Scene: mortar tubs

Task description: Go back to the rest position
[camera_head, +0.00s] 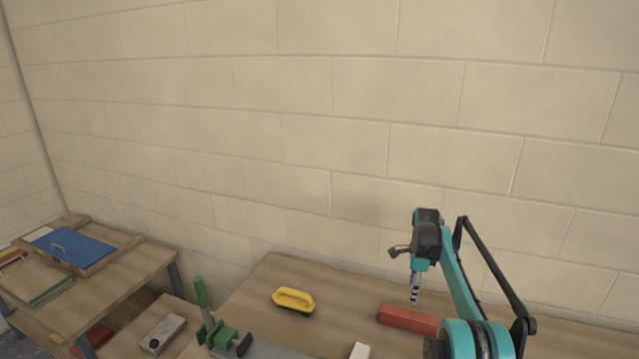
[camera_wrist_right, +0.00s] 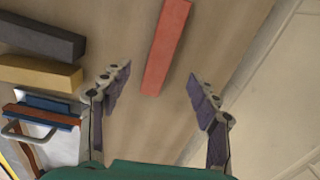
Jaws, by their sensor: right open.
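My right gripper (camera_head: 404,272) is raised above the wooden bench at the right of the head view, on its teal and black arm. In the right wrist view my right gripper (camera_wrist_right: 158,74) shows its two fingers spread wide apart, with nothing held between them. A red bar (camera_head: 408,320) lies on the bench below and beside it. The red bar (camera_wrist_right: 166,45) also shows beyond the fingers in the wrist view, apart from them. My left gripper is not in view.
The bench (camera_head: 345,292) also bears a yellow handled tool (camera_head: 293,299) and a green-and-grey tool (camera_head: 228,338). A lower wooden table (camera_head: 125,262) with a blue case (camera_head: 72,248) stands at left. A block wall (camera_head: 330,130) closes the back; the space before it is clear.

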